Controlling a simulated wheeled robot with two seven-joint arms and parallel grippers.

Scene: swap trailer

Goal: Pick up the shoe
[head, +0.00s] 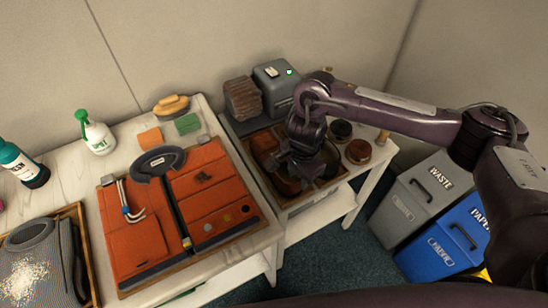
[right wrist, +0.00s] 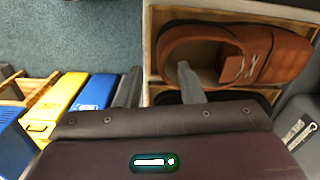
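A brown shoe (right wrist: 262,52) with pale marks on its upper lies in a wooden tray (right wrist: 149,28) in the right wrist view. In the head view brown shoe parts (head: 284,184) show in the tray under my right gripper (head: 303,172), which hides much of them. In the right wrist view my right gripper (right wrist: 158,88) has its two fingers apart with nothing held between them. Whether a finger touches the shoe cannot be told. My left gripper is not in view.
A grey box device (head: 274,82) and a brown block (head: 242,99) stand behind the tray. Round tins (head: 358,151) stand to its right. An orange panel (head: 180,205) lies on the left table. Grey and blue bins (head: 450,235) stand right of the table.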

